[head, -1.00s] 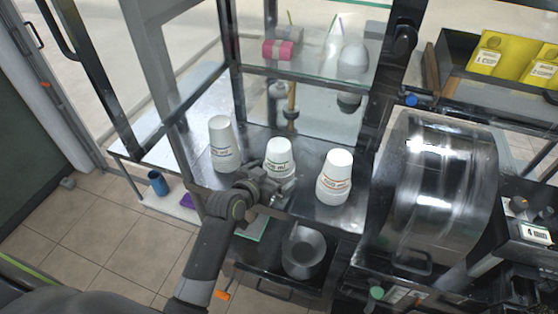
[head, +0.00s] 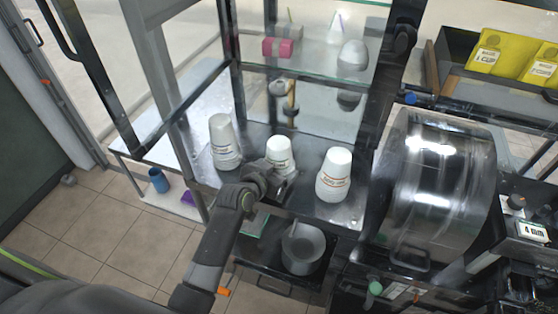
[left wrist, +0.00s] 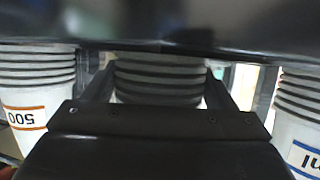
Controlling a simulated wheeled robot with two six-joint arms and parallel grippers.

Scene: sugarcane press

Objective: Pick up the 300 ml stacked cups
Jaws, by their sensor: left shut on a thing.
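Three stacks of upside-down white cups stand in a row on a dark metal shelf. The middle stack (head: 278,150) is at my left gripper (head: 272,180), which hides its lower part and label. In the left wrist view, the stacked rims of this middle stack (left wrist: 160,78) sit between my two fingers, which are shut on it. The left stack (head: 222,138) and right stack (head: 334,172) stand apart on either side. The wrist view is upside down and shows a stack with an orange 500 label (left wrist: 25,118) and one with a blue label (left wrist: 303,155). My right gripper is not in view.
A glass shelf (head: 312,72) above holds a pink item (head: 278,47) and a pale rounded one (head: 352,56). A dark frame post (head: 385,105) and a shiny metal drum (head: 440,185) stand to the right. A round metal pot (head: 302,250) sits below the shelf.

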